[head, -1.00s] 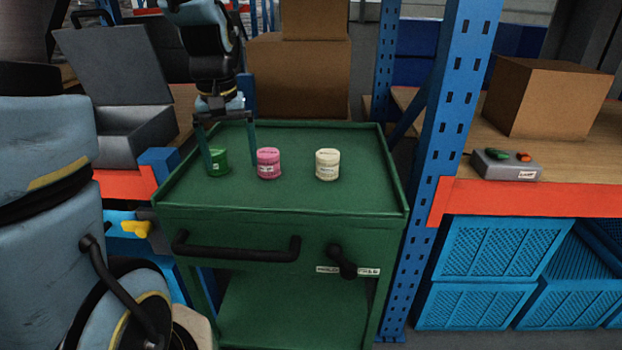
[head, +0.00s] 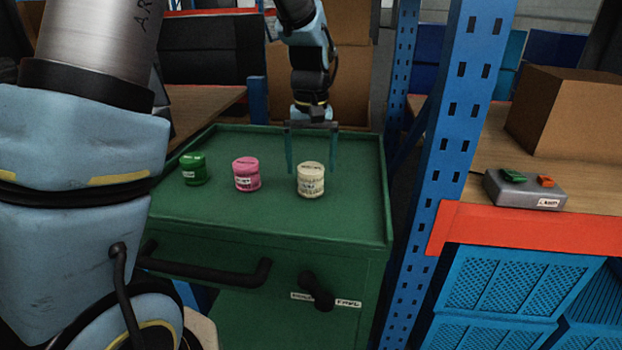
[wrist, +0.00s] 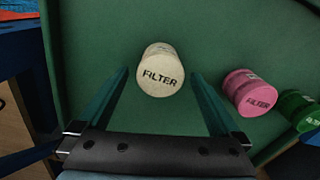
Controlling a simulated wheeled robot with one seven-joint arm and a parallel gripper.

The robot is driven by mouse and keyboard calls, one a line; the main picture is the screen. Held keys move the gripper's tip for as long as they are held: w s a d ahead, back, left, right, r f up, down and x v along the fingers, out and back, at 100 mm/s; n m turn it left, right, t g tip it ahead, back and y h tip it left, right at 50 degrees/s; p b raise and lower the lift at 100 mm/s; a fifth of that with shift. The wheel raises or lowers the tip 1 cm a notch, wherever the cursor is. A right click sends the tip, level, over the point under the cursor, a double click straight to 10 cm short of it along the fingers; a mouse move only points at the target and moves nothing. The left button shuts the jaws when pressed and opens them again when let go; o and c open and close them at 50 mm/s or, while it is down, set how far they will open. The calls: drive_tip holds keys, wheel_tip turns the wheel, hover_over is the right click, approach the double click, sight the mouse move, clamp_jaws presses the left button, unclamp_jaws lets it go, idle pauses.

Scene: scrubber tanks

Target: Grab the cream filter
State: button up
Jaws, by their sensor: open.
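The cream filter (head: 311,180) is a small upright jar on the green cart top, the rightmost of three in the head view. In the wrist view the cream filter (wrist: 160,70) shows its lid lettered FILTER, ahead of and between the finger lines. My gripper (head: 311,170) is open, its two fingers apart just behind and above the cream filter in the head view. The fingers also show in the wrist view (wrist: 157,82), with nothing held between them. Whether the fingertips reach down beside the jar is hard to tell.
A pink filter (head: 247,174) and a green filter (head: 194,169) stand to the left on the cart top (head: 350,215). A blue rack post (head: 455,110) rises to the right. A grey button box (head: 525,188) sits on the shelf beyond it.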

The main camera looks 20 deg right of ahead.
sight(311, 168)
drive_tip(key=shift+f, duration=1.95)
drive_tip(key=c, duration=1.3)
